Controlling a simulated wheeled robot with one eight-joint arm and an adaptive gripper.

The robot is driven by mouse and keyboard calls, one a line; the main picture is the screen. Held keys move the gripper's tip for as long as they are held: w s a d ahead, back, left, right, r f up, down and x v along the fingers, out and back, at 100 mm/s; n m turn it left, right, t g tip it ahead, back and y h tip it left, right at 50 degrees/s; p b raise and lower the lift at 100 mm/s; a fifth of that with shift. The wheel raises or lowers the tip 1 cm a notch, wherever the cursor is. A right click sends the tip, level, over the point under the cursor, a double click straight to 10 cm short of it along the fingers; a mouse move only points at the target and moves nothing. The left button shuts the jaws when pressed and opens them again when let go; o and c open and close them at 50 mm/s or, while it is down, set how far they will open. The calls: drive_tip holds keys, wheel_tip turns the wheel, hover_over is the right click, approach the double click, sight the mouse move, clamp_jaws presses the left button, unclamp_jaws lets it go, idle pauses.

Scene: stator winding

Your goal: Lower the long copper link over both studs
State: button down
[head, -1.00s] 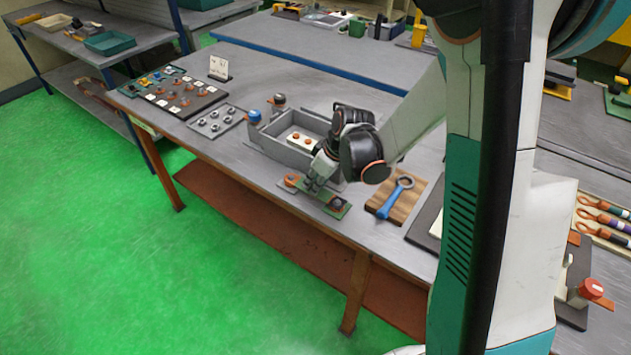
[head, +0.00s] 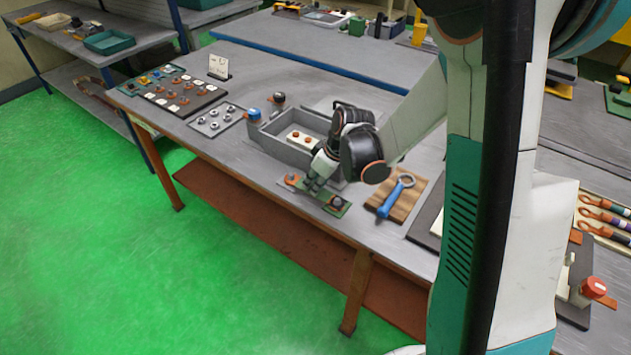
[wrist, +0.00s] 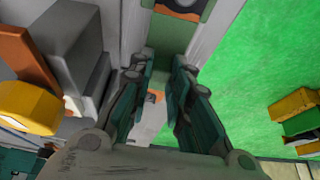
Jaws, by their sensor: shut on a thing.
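My gripper (head: 312,186) is low over the front edge of the table, above a small green-and-grey fixture (head: 343,211). It is closed on a narrow thing that its fingers mostly hide; I take it to be the long copper link. A copper-coloured ring end (head: 292,179) shows just left of the fingers. A dark round part (head: 336,202) shows on the green end of the fixture, to the right. In the wrist view, a small orange bit (wrist: 156,95) shows between the fingers. I cannot tell whether the link is around the studs.
A grey open box (head: 275,145) holding a pale block stands just behind my gripper. A blue-handled tool (head: 390,203) lies on a wooden board (head: 412,205) to the right. A plate of nuts (head: 210,122) and a dark parts board (head: 165,100) lie to the left.

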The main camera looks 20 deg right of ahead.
drive_tip(key=shift+f, duration=0.2)
drive_tip(key=c, duration=1.4)
unclamp_jaws()
drive_tip(key=shift+r, duration=0.15)
drive_tip(key=shift+r+p, duration=2.2)
drive_tip(key=shift+r, duration=1.2)
drive_tip(key=s+r+m+t+h, duration=0.1)
drive_tip(key=s+r+m, duration=0.1)
drive_tip(key=s+r, duration=0.3)
drive_tip(key=s+r+m+t+h+b, duration=0.1)
drive_tip(key=s+r, duration=0.4)
drive_tip(key=s, duration=0.5)
drive_tip(key=s+r+m+t, duration=0.1)
drive_tip(key=s+r+m, duration=0.3)
drive_tip(key=s, duration=0.3)
drive_tip(key=shift+s+a+r+t+h+b, duration=0.2)
drive_tip(key=shift+r+t+h+b, duration=0.15)
drive_tip(key=shift+r, duration=0.25)
